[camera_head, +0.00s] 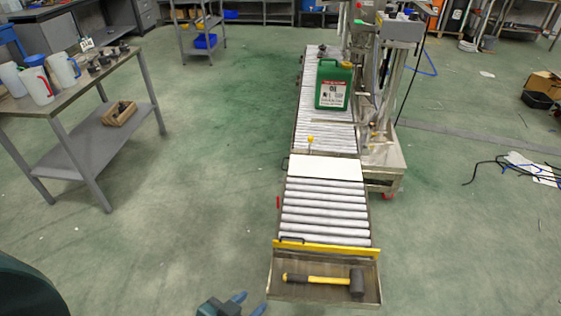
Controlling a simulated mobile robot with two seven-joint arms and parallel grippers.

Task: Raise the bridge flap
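A white flat panel (325,167), which looks like the bridge flap, lies level across the roller conveyor, between the near rollers (325,212) and the far rollers (309,110). A small dark handle shows at its left edge. A yellow-topped knob (310,139) stands just beyond it. My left gripper (251,301) is at the bottom edge, left of the conveyor's near end and well short of the panel. Its two blue fingertips are apart with nothing visible between them. My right gripper is out of view.
A green canister (334,86) stands on the far rollers beside a metal machine frame (383,150). A yellow-handled mallet (322,280) lies in the near end tray (290,293), behind which runs a yellow bar (325,248). A workbench (90,82) with jugs stands left; floor between is clear.

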